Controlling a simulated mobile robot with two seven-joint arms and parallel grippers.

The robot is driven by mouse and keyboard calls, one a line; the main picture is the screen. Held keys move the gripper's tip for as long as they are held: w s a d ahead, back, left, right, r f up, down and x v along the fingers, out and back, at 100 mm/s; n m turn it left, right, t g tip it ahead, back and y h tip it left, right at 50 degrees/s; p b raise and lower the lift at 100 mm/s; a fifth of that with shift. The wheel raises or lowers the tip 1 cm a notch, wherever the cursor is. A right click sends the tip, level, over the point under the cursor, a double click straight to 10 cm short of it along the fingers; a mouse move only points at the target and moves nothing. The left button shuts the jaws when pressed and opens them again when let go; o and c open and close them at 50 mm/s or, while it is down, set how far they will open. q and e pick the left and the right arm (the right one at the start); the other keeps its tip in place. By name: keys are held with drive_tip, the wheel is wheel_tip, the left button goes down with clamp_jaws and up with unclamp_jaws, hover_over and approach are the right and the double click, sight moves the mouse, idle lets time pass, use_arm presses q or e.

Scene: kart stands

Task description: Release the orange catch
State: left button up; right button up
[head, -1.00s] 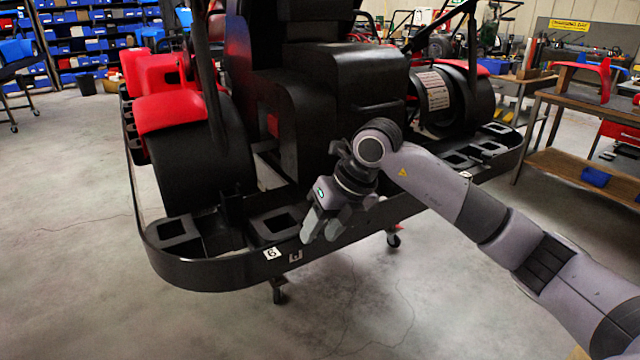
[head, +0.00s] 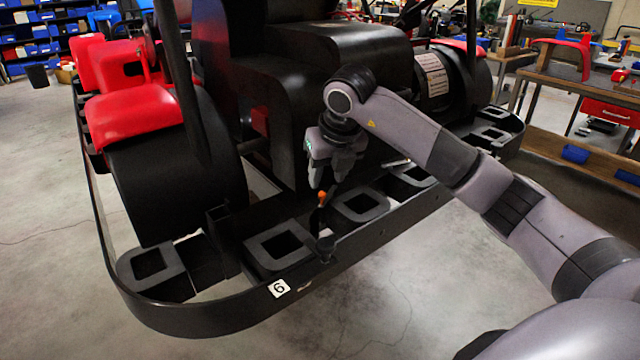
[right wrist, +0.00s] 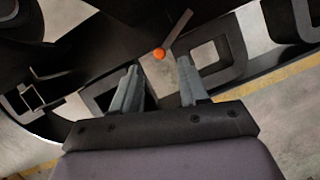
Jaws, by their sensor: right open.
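The orange catch (head: 322,197) is a small orange knob on a dark lever standing at the kart's rear frame, between two square openings. It also shows in the right wrist view (right wrist: 159,54), just beyond and between the fingertips. My right gripper (head: 325,180) points down a little above the orange knob, apart from it as far as I can see. In the right wrist view its two grey fingers (right wrist: 158,68) are spread with nothing between them. My left gripper is in neither view.
The black kart frame (head: 210,318) curves around the rear, with a number 6 label (head: 279,288) on its side. A black wheel (head: 180,175) under a red fender (head: 135,112) stands left. A workbench (head: 570,80) is at back right. Floor in front is clear.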

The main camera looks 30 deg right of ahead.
sight(320, 195)
drive_tip(key=x, duration=0.5)
drive_tip(key=shift+c, duration=0.3)
clamp_jaws()
drive_tip(key=shift+w+a+r+m, duration=0.15)
drive_tip(key=shift+w+a+m, duration=0.1)
drive_tip(key=shift+m, duration=0.45)
drive_tip(key=shift+w+a+m+h, duration=0.15)
drive_tip(key=shift+w+m+h, duration=0.3)
drive_tip(key=shift+m, duration=0.35)
drive_tip(key=shift+s, duration=0.1)
drive_tip(key=shift+o, duration=0.3)
unclamp_jaws()
